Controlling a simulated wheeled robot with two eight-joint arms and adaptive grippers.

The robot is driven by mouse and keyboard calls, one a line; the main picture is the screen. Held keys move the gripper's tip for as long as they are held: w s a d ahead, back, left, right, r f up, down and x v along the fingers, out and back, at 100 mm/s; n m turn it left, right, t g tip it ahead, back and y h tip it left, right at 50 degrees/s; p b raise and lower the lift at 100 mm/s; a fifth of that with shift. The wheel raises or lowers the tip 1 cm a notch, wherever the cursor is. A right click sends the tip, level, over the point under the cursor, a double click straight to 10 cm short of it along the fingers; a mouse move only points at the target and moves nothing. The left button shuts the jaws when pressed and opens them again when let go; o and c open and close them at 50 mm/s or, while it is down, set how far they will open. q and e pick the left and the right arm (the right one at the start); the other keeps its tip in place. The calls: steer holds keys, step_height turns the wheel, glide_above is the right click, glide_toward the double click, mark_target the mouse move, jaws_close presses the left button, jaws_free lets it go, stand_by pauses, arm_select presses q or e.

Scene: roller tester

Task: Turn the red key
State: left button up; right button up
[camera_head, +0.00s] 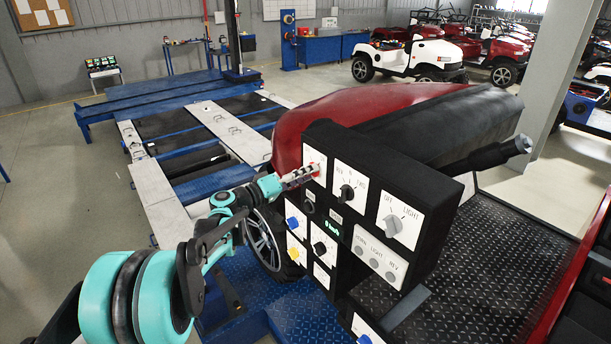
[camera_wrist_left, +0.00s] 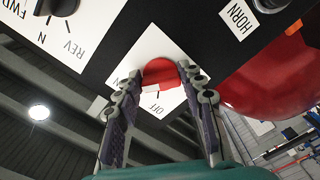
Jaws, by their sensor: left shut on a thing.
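The red key (camera_wrist_left: 160,73) sits on a white plate (camera_wrist_left: 125,62) on the black control panel (camera_head: 437,219). The wrist view shows the word OFF on this plate. My left gripper (camera_head: 312,170) reaches in from the left to the panel's upper left plate. In the left wrist view, its two fingers (camera_wrist_left: 163,78) stand on either side of the red key, shut on it. The fingers cover part of the plate's lettering, so I cannot tell exactly which mark the key points to. My right gripper is in neither view.
A REV/FWD knob (camera_head: 347,194) and an OFF/LIGHT knob (camera_head: 393,224) sit to the right of the key, with HORN, LIGHT and REV buttons below. Blue and yellow knobs lie lower left. A dark steering column (camera_head: 440,125) and red bodywork (camera_head: 335,109) rise behind the panel.

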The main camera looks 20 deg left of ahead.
arm_select(q)
steer(key=shift+f, duration=0.1)
steer(key=o, duration=1.2)
steer(key=shift+c, duration=0.2)
steer(key=v, duration=1.2)
